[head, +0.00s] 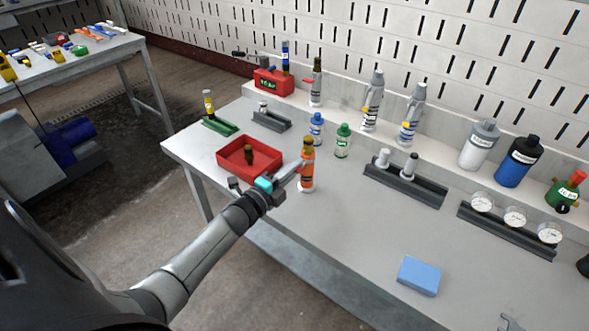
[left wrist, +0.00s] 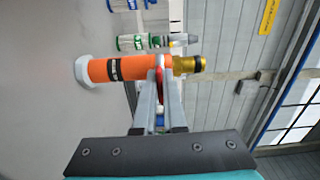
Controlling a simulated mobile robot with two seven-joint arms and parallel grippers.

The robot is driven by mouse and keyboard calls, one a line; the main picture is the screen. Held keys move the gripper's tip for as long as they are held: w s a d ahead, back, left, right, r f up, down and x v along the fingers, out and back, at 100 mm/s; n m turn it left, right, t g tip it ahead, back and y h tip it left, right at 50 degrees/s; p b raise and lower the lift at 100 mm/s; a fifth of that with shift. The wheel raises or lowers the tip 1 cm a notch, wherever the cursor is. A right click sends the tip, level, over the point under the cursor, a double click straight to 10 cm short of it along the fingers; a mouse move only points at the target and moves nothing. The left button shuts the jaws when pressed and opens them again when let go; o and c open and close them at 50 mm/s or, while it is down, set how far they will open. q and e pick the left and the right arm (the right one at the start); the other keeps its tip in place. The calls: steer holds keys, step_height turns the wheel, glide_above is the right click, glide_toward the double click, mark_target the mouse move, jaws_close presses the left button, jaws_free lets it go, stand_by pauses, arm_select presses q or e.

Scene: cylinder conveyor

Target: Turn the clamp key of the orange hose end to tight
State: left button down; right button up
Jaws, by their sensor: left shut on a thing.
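The orange hose end (head: 307,172) stands upright on the bench just right of the red tray. In the left wrist view the orange hose end (left wrist: 130,67) lies sideways across the picture, with a black labelled band, a brass fitting (left wrist: 188,64) at one end and a pale base at the other. My left gripper (head: 301,165) reaches it from the left, near its upper part. In the left wrist view its fingers (left wrist: 160,82) are close together on a small red key (left wrist: 159,76) beside the brass fitting. Most of the key is hidden between the fingers. My right gripper is not in view.
A red tray (head: 232,171) with a small dark brass piece stands close left of the hose end. A green-capped bottle (head: 343,140) and a blue-capped bottle (head: 316,129) stand behind it. A blue block (head: 419,275) lies at the front right; the bench between is clear.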

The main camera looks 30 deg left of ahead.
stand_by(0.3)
arm_select(q)
steer(key=c, duration=1)
jaws_free()
steer(key=s, duration=0.5)
steer(key=s+a+p, duration=0.1)
steer(key=s, duration=0.4)
steer(key=s+p, duration=0.1)
steer(key=s, duration=0.4)
steer(key=shift+s+a, duration=0.1)
steer(key=shift+a, duration=0.1)
